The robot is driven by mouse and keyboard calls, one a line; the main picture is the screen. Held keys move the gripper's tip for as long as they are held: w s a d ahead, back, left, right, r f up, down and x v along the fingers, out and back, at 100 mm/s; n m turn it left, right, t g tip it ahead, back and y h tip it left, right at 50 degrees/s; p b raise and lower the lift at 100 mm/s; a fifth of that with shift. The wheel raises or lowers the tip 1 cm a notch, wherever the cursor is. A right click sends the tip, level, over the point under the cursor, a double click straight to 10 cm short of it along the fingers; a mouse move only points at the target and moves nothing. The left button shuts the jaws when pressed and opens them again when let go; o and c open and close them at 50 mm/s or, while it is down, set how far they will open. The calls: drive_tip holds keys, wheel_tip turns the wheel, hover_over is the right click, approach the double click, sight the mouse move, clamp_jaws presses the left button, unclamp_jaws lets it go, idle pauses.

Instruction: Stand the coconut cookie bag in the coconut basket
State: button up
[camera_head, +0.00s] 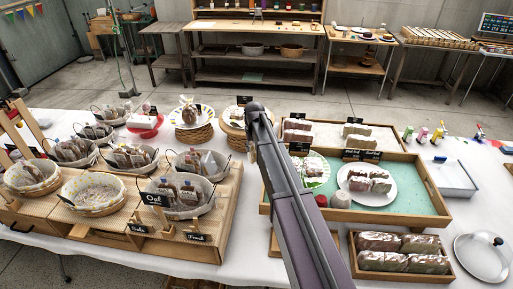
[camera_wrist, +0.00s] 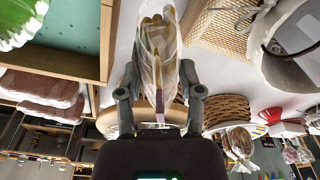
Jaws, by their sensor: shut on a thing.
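A clear bag of tan cookies (camera_wrist: 158,45) is held between the two fingers of my gripper (camera_wrist: 158,75) in the wrist view. I cannot read a label on it. In the head view the arm reaches over the table toward the cake stands, and the gripper and held bag cannot be made out. Several lined baskets stand on the wooden risers at left. One basket (camera_head: 93,208) looks empty, with a patterned lining. The front right basket (camera_head: 181,211) holds several bags and has an "Oat" card (camera_head: 154,199). I cannot tell which basket is coconut.
A green-lined tray (camera_head: 400,221) with plates of cakes lies right of the arm. A wooden tray (camera_head: 353,267) of wrapped loaves is in front of it. Wicker cake stands (camera_head: 194,134) are behind. White cloth shows between risers and trays. A basket edge (camera_wrist: 290,70) shows in the wrist view.

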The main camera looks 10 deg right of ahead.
idle(0.3)
drive_tip(key=shift+w+r+p, duration=0.1)
drive_tip(key=shift+r+p, duration=0.45)
wheel_tip(320, 180, up, 17)
drive_tip(key=p, duration=1.6)
drive_tip(key=shift+p, duration=0.4)
drive_tip(key=shift+w+d+f, duration=0.1)
drive_tip(key=shift+d+f, duration=0.05)
drive_tip(key=shift+d, duration=0.05)
